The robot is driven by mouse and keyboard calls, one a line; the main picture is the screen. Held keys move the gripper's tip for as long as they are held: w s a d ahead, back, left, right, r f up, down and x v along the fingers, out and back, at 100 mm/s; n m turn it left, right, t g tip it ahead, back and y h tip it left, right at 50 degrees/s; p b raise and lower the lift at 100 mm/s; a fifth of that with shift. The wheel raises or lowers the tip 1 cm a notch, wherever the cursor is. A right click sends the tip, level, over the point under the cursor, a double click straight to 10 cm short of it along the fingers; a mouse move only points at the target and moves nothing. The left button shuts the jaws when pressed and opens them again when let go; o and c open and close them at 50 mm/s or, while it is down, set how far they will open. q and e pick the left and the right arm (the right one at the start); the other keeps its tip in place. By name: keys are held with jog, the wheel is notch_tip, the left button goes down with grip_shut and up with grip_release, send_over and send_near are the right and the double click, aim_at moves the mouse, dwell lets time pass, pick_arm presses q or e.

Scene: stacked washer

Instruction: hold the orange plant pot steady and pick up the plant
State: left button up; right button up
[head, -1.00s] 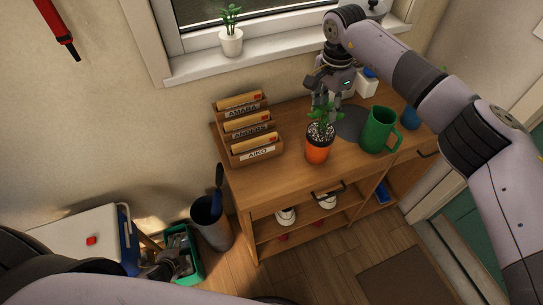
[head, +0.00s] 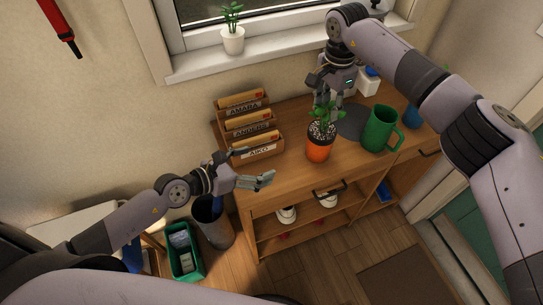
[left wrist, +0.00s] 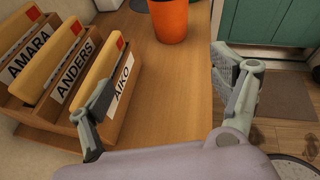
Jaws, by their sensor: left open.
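The orange plant pot (head: 319,153) stands upright on the wooden cabinet top, with dark speckled soil at its rim. The green plant (head: 327,113) grows from it. My right gripper (head: 325,106) points down from above at the leaves; its fingers overlap them, and I cannot tell whether they grip. My left gripper (head: 254,167) is open and empty at the cabinet's front left edge, left of the pot and apart from it. In the left wrist view, the pot (left wrist: 170,20) shows at the top, ahead of and between the open fingers (left wrist: 163,85); its upper part is cut off.
A letter rack (head: 262,152) with name labels stands just beyond the left gripper. Bare wood lies between left gripper and pot.

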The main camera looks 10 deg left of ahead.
aim_at(317, 146)
pick_arm(q)
jog(key=w+d+f, duration=0.2)
jog(key=w+d, duration=0.2)
jog(key=d, duration=0.1)
jog(key=w+d+f+m, duration=0.1)
jog(key=w+d, duration=0.4)
jog(key=w+d+f+m, duration=0.1)
jog(key=w+d+f, duration=0.1)
jog(key=w+d, duration=0.3)
jog(key=shift+f+g, duration=0.3)
jog(key=shift+c, duration=0.2)
